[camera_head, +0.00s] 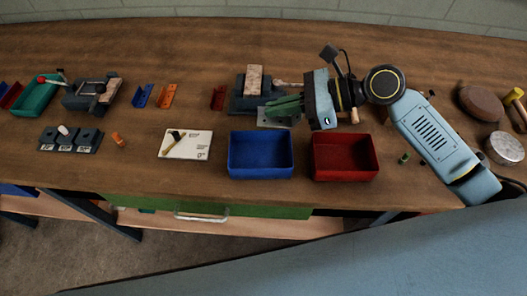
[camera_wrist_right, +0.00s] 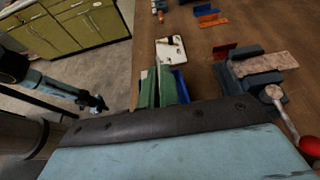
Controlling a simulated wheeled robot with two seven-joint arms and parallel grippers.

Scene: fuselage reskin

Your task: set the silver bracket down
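My right gripper (camera_head: 284,104) comes in from the right, low over the bench, with its green fingers pointing left. The silver bracket (camera_head: 268,121) shows as a light grey plate just under and in front of these fingers. In the right wrist view, the fingers of the right gripper (camera_wrist_right: 158,84) are almost together with a thin gap. They look shut on the bracket's edge, but the grip itself is largely hidden. My left gripper is outside the head view; a dark arm end (camera_wrist_right: 96,103), likely the left one, shows small in the right wrist view.
A grey vise (camera_head: 240,101) holding a pale block stands behind the bracket. A blue bin (camera_head: 261,178) and a red bin (camera_head: 345,178) stand in front. A red bracket (camera_head: 218,98) and a white card (camera_head: 187,145) lie to the left.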

